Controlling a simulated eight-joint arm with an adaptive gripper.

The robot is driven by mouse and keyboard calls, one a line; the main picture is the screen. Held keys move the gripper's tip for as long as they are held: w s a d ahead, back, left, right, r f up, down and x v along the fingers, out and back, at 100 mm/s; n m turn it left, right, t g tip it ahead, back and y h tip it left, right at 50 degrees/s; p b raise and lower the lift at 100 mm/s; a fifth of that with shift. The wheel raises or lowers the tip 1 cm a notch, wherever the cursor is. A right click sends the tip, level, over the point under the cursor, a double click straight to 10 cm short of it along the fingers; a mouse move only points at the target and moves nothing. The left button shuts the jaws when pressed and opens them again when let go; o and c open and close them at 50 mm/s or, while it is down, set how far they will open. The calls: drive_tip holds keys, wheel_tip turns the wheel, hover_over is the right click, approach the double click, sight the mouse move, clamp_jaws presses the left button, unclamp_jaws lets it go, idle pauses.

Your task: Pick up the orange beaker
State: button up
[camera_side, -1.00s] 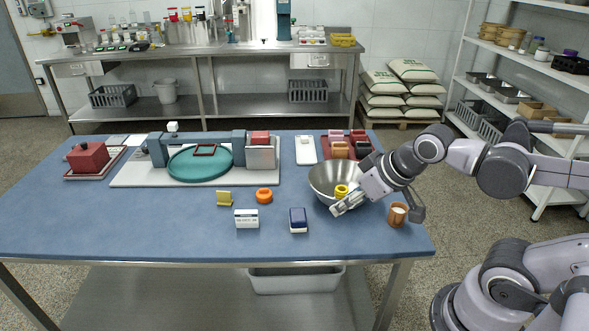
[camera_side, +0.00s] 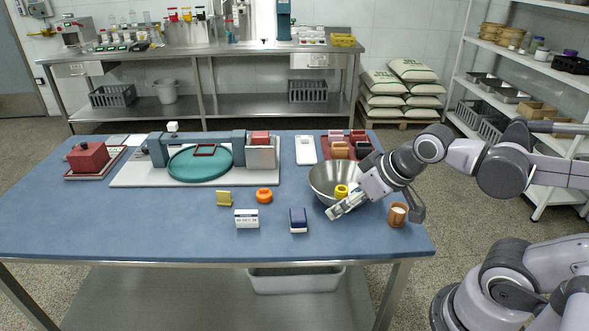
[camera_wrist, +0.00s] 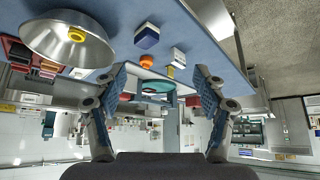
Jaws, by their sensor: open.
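The orange beaker (camera_side: 264,195) is a small, round orange vessel standing on the blue table, left of the metal bowl in the side view. In the wrist view, which looks upside down, the orange beaker (camera_wrist: 147,61) shows beyond and between my fingers. My gripper (camera_side: 337,210) is at the front edge of the bowl, to the right of the beaker and clear of it. In the wrist view my gripper (camera_wrist: 160,76) has its two fingers spread wide with nothing held between them.
A metal bowl (camera_side: 322,179) with a yellow piece is beside my gripper. A navy-and-white block (camera_side: 298,220), a white box (camera_side: 246,218) and a yellow piece (camera_side: 224,199) stand near the beaker. A brown cup (camera_side: 397,214) is at right. The table's left front is clear.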

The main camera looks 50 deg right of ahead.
drive_tip(key=m+g, duration=0.7)
drive_tip(key=m, duration=1.5)
hover_over(400, 209)
drive_tip(key=a, duration=0.2)
wheel_tip(400, 209, down, 6)
drive_tip(key=shift+s+d+f, duration=0.1)
drive_tip(key=shift+s+f, duration=0.05)
drive_tip(key=shift+f, duration=2.4)
drive_tip(key=shift+s+d+f, duration=0.1)
drive_tip(key=shift+f, duration=2.4)
drive_tip(key=c, duration=1.3)
